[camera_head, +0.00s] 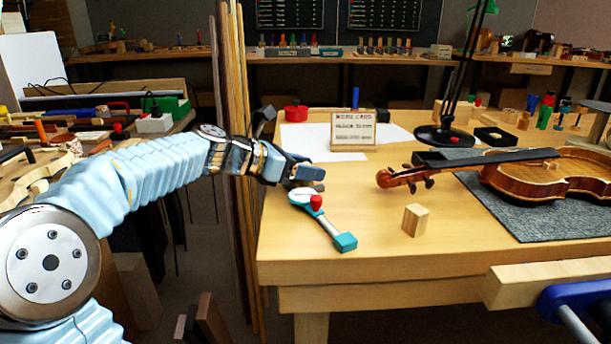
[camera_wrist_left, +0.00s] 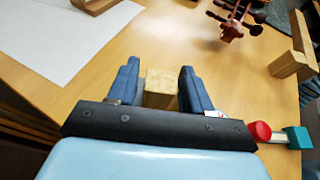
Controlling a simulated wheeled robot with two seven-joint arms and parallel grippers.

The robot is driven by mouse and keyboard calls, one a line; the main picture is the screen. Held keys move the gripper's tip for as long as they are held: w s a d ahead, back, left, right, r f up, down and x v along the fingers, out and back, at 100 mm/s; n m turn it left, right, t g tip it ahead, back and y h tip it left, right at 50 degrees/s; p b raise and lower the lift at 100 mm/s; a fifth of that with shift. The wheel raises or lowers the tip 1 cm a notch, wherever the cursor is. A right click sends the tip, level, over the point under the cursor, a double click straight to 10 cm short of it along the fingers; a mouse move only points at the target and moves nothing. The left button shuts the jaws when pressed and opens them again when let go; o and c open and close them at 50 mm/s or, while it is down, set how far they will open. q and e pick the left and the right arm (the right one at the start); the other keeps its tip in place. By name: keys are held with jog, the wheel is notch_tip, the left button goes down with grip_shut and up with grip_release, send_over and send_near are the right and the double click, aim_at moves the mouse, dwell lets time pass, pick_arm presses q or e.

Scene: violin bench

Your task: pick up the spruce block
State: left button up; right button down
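My left gripper (camera_head: 311,180) is over the left part of the bench, near the dial end of a tool with a red knob. In the left wrist view its two dark blue fingers (camera_wrist_left: 157,80) stand apart. A small pale block (camera_wrist_left: 160,88) shows between them, with a narrow gap at its sides; whether either finger touches it I cannot tell. That block is hidden in the head view. Another pale wooden block (camera_head: 415,219) stands upright on the bench right of the gripper. Which is the spruce block I cannot tell. My right gripper is not in view.
The teal-ended tool (camera_head: 345,242) lies just in front of the gripper. A wooden card (camera_head: 353,131), white paper and a red pot (camera_head: 296,112) are behind it. A violin (camera_head: 540,172) lies on a grey mat (camera_head: 500,209) at right. Upright wooden strips (camera_head: 233,130) stand at the bench's left edge.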

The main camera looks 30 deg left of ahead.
pick_arm(q)
jog(key=c, duration=0.7)
jog(key=shift+r, duration=0.15)
notch_tip(320, 180, up, 18)
jog(key=p, duration=0.5)
jog(key=shift+p, duration=0.4)
